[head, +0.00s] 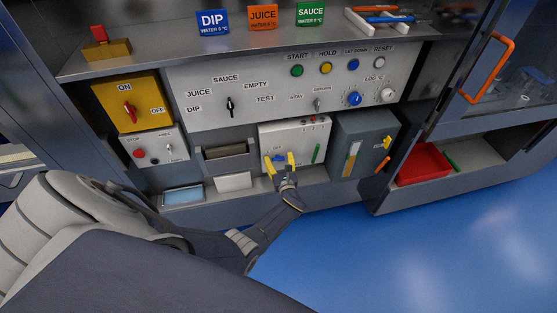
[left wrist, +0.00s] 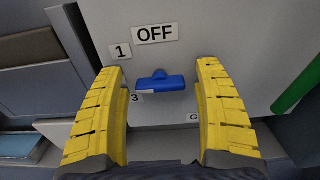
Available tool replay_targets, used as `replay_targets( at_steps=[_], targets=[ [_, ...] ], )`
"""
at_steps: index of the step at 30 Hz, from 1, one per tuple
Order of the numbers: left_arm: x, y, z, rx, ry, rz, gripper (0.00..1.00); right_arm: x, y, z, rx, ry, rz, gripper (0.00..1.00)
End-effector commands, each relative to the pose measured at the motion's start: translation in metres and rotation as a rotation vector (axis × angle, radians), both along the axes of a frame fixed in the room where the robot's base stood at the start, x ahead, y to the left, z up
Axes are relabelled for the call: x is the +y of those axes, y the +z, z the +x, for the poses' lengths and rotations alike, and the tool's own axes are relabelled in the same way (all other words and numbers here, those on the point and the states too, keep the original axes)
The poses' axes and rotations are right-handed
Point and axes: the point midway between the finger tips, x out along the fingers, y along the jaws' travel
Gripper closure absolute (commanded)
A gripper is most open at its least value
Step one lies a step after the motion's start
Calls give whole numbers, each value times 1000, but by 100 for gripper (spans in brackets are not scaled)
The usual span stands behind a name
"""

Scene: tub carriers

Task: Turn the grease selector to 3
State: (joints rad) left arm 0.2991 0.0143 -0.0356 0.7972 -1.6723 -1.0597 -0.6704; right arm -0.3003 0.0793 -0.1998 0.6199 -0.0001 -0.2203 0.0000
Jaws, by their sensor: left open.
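The grease selector is a blue bar-shaped knob (left wrist: 161,83) on a pale panel in the left wrist view. It lies nearly level, its left end close above the "3" label (left wrist: 136,98). I cannot tell which end is the pointer. The "1" label (left wrist: 120,51) and "OFF" label (left wrist: 155,33) are above it. My left gripper (head: 279,162) is open at the lower front of the white box (head: 292,135). In the left wrist view its yellow fingers (left wrist: 163,105) stand on either side of the knob, with gaps. In the head view the gripper hides the knob. My right gripper is not in view.
A green bar (head: 316,153) is right of the gripper on the same box. A grey box with a yellow handle (head: 387,142) stands to the right. A drawer-like slot (head: 225,151) is to the left. A label starting with "G" (left wrist: 193,117) is partly hidden by the right finger.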

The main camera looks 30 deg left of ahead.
Motion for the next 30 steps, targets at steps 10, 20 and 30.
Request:
replay_targets(
  at_steps=[10,20,30],
  targets=[
    [0,0,0,0,0,0,73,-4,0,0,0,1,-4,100],
    [0,1,0,-1,1,3,100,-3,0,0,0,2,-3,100],
    [1,3,1,-6,1,4,100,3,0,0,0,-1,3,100]
  ],
)
